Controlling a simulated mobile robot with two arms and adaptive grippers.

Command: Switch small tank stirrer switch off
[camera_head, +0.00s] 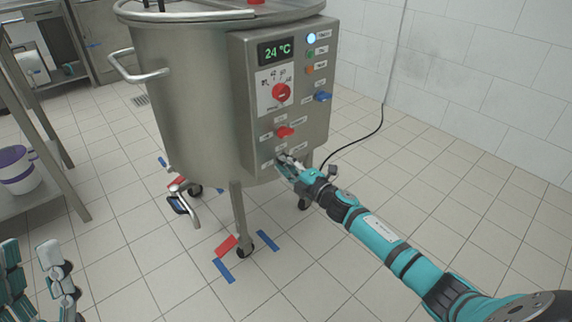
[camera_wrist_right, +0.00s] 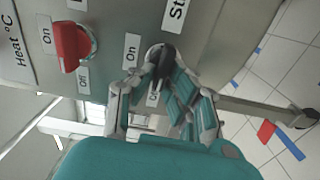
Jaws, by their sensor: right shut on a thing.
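The small steel tank (camera_head: 185,90) stands on legs with a grey control panel (camera_head: 250,120) on its side. Low on the panel is a black rotary switch (camera_wrist_right: 163,52), with On and Off labels beside it and a cut-off label starting "St". My right gripper (camera_head: 286,164) is at the panel's lower edge, shut on this black switch; its fingers also show in the wrist view (camera_wrist_right: 152,92). In the head view the gripper mostly hides the switch. My left gripper (camera_head: 38,275) is at the lower left, its fingers apart and empty, away from the tank.
A red switch (camera_head: 285,132) sits just above the black one, also seen in the wrist view (camera_wrist_right: 70,46). Higher are a red dial (camera_head: 281,93), a blue switch (camera_head: 322,97) and a display reading 24 °C (camera_head: 275,52). A drain valve (camera_head: 184,205) sticks out lower left.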

